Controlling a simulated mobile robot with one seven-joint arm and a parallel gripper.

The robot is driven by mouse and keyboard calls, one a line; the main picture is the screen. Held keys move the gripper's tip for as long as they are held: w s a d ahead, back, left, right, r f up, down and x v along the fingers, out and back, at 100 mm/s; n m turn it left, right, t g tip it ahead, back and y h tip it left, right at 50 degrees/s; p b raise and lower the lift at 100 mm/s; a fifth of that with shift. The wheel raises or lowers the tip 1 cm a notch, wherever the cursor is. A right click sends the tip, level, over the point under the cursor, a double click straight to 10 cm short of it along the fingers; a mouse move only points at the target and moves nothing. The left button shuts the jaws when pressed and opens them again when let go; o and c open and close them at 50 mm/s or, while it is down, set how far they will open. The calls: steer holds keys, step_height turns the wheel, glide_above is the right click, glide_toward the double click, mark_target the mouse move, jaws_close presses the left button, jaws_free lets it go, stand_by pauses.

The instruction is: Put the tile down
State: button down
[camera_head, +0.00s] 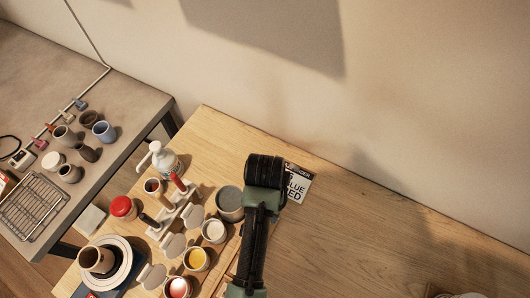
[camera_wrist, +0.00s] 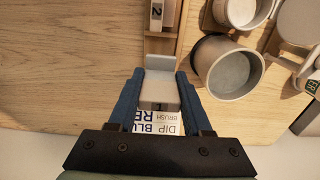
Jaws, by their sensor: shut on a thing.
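The tile (camera_wrist: 160,88) is a pale grey L-shaped piece marked "1", seen between my gripper's blue fingers (camera_wrist: 160,76) in the wrist view. My gripper is shut on it. In the head view my gripper (camera_head: 265,170) is over the wooden table, beside a printed card, and hides the tile from above. The card (camera_wrist: 160,124) shows just below the tile in the wrist view and also in the head view (camera_head: 298,187). I cannot tell whether the tile touches the table. A second tile (camera_wrist: 157,14), marked "2", sits in a wooden rack (camera_wrist: 159,46) ahead of it.
A grey cup (camera_wrist: 228,68) stands close to the right of my gripper in the wrist view. Glaze jars, including a yellow one (camera_head: 196,259), and a white pump bottle (camera_head: 164,160) crowd the left in the head view. The wooden table (camera_head: 380,235) is mostly clear to the right.

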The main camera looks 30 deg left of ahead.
steer(key=shift+f, duration=2.7)
steer(key=shift+f, duration=0.15)
steer(key=shift+c, duration=1.7)
jaws_free()
step_height(320, 180, up, 12)
steer(key=shift+r, duration=0.2)
